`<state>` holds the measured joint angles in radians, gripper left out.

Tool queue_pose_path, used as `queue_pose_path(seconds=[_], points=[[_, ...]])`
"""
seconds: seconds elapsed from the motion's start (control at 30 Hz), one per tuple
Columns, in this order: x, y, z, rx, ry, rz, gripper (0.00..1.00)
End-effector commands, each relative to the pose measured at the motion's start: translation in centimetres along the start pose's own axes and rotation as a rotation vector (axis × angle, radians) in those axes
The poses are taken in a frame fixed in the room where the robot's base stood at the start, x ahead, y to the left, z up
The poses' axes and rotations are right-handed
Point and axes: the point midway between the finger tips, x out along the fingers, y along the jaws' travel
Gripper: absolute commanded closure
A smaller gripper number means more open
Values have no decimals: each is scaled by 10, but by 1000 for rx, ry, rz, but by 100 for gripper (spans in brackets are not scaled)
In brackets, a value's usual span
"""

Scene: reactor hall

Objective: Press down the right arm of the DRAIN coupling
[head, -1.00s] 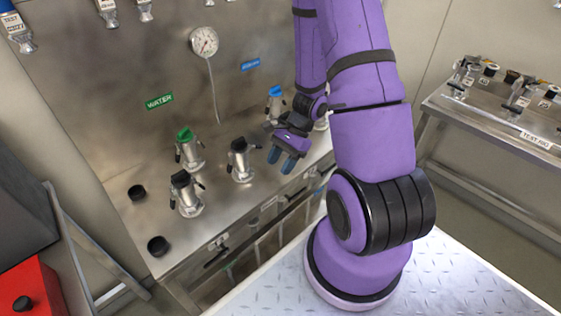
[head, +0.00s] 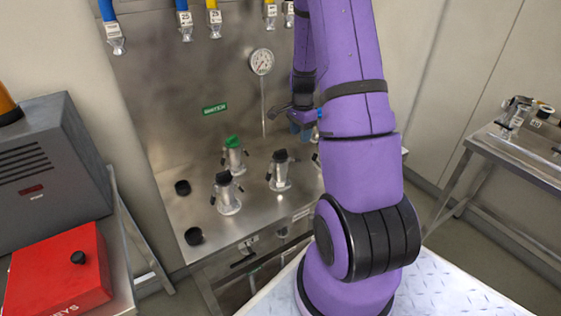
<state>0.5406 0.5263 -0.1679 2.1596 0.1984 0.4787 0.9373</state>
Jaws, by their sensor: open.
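Several silver couplings with side arms stand on the steel bench (head: 262,215). One has a green cap (head: 233,143). A black-capped coupling (head: 228,198) stands in front of it and another black-capped coupling (head: 281,175) stands to the right. A further coupling (head: 316,158) is mostly hidden behind my arm. I see no readable DRAIN label, so I cannot tell which one is DRAIN. My gripper (head: 301,130), with blue fingertips, is open and empty. It appears above and right of the right black-capped coupling, apart from it, and is partly covered by my arm.
A green WATER label (head: 214,109) and a gauge (head: 261,62) are on the steel back panel. Black caps (head: 194,236) sit at the bench's left. A red box (head: 58,275) stands at left, and another bench (head: 520,155) at right.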

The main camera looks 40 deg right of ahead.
Motion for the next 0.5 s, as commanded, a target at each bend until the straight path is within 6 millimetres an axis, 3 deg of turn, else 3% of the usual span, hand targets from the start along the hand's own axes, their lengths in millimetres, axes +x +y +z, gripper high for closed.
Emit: queue_pose_path(seconds=[0.17, 0.5], points=[[9, -2, -4, 7, 11, -4, 53], [68, -2, -4, 7, 9, -2, 53]])
